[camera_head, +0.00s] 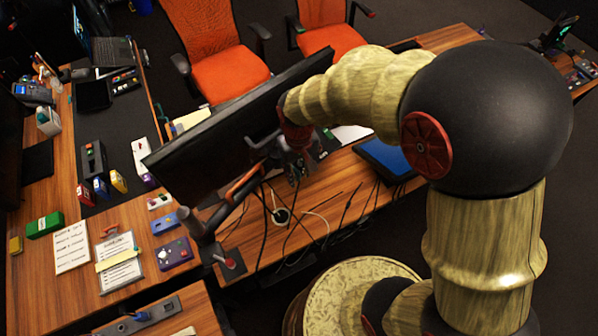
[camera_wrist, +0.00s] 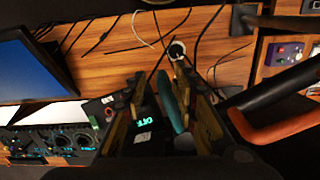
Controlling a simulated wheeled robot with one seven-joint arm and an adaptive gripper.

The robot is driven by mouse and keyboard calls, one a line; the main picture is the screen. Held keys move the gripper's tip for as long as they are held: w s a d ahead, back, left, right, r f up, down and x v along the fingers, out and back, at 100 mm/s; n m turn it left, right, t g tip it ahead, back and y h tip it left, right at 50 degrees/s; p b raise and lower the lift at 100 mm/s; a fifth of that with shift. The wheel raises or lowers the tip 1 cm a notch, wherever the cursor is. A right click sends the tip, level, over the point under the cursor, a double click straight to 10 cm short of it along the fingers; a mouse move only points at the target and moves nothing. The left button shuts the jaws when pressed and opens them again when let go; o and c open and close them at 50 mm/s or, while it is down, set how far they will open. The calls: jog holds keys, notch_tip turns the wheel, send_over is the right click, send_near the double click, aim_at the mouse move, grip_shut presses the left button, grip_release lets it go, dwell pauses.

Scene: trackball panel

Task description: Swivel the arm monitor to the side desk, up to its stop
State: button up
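The arm monitor (camera_head: 215,130) is a wide dark panel seen from behind, hanging tilted over the desks. Its jointed arm, with an orange section (camera_head: 245,183), runs down to a post (camera_head: 207,240) at the desk edge. The orange section also shows at the right of the wrist view (camera_wrist: 285,130). My gripper (camera_head: 296,168) is behind the panel, to the right of the orange section. A left desk (camera_head: 30,285) holds papers and a purple trackball panel (camera_head: 173,254).
A blue-screened display (camera_head: 385,157) and loose cables (camera_head: 285,215) lie on the middle desk (camera_head: 345,200). Orange chairs (camera_head: 222,70) stand behind it. The purple panel also shows in the wrist view (camera_wrist: 286,53).

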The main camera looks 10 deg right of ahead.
notch_tip(320, 180, up, 12)
dwell(0.5)
jog(key=shift+a, duration=0.1)
jog(key=s+d+f+m+t+b, duration=0.2)
jog(key=s+d+t+b, duration=0.3)
jog(key=s+d+b, duration=0.5)
jog(key=shift+s+f+m+t+b, duration=0.3)
jog(key=shift+s+f+b, duration=0.6)
jog(key=shift+s+b, duration=1.5)
jog(key=shift+w+b, duration=0.5)
